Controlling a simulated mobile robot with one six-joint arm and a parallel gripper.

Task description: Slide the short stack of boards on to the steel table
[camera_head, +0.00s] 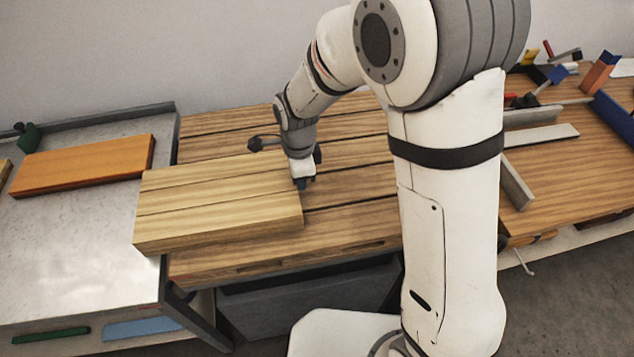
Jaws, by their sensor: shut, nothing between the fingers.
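The short stack of light wooden boards (222,205) lies on a slatted wooden table (345,215) in the middle of the head view. Its left end reaches over the near right edge of the steel table (85,225); I cannot tell whether it rests on the steel. My gripper (304,183) is shut and empty, pointing down at the right end of the stack. It looks close to or against that end; contact is not clear. The fingertips are small in the picture, and my arm hides part of the slatted table's right side.
An orange-brown board (84,164) lies on the steel table's far part, with a green object (28,136) behind it. The steel table's near part is bare. A workbench (570,160) at right holds boards, tools and a blue bar (614,118).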

